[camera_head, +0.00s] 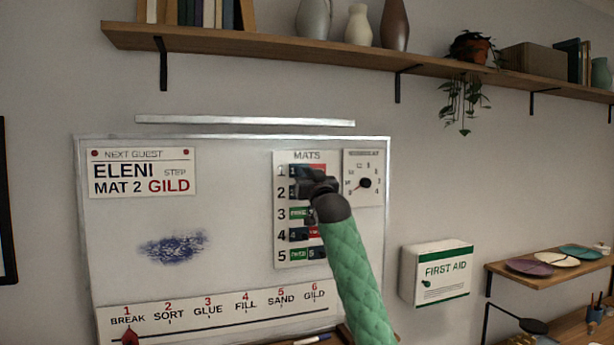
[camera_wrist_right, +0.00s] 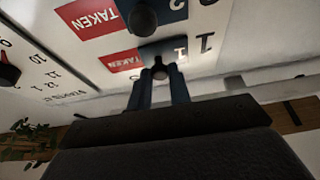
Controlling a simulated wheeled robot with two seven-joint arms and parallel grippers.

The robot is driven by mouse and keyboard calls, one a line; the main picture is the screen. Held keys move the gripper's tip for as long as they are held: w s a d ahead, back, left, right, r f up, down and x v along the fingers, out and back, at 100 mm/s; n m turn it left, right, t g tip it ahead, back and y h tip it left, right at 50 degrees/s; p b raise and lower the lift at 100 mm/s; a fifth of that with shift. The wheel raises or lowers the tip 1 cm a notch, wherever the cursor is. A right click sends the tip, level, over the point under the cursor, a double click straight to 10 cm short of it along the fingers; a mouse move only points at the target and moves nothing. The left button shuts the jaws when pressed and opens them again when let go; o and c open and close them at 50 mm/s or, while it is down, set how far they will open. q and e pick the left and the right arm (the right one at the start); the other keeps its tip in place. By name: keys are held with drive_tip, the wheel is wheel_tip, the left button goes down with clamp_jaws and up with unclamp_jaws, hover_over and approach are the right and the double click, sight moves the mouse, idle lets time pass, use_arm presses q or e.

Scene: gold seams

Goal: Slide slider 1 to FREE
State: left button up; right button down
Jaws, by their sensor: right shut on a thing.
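The MATS panel (camera_head: 283,258) hangs on the whiteboard, with numbered rows. Slider 1 (camera_head: 295,171) is a dark blue plate in the top row, at the left side of its slot. Red shows to its right. In the right wrist view, upside down, slider 1 (camera_wrist_right: 178,48) has a dark round knob and the red field beside it reads TAKEN (camera_wrist_right: 122,61). No green FREE field shows in that row. My right gripper (camera_wrist_right: 160,82) is shut on the knob of slider 1; the fingers stand on either side of it. My left gripper is not in view.
A round dial (camera_head: 365,183) sits just right of the panel. Slider 2 (camera_wrist_right: 150,14) lies close to my fingers. The step strip (camera_head: 220,312) with a red marker runs along the board's bottom. A shelf (camera_head: 270,42) hangs above, and a first aid box (camera_head: 437,272) at right.

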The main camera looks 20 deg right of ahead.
drive_tip(key=d+b, duration=0.2)
drive_tip(key=d, duration=0.3)
drive_tip(key=shift+w+d+f, duration=0.1)
drive_tip(key=shift+d, duration=0.55)
drive_tip(key=shift+a+r, duration=0.1)
drive_tip(key=shift+r, duration=0.1)
drive_tip(key=c, duration=1.5)
unclamp_jaws()
drive_tip(key=shift+o, duration=0.9)
drive_tip(key=shift+d, duration=0.25)
drive_tip(key=shift+f, duration=0.1)
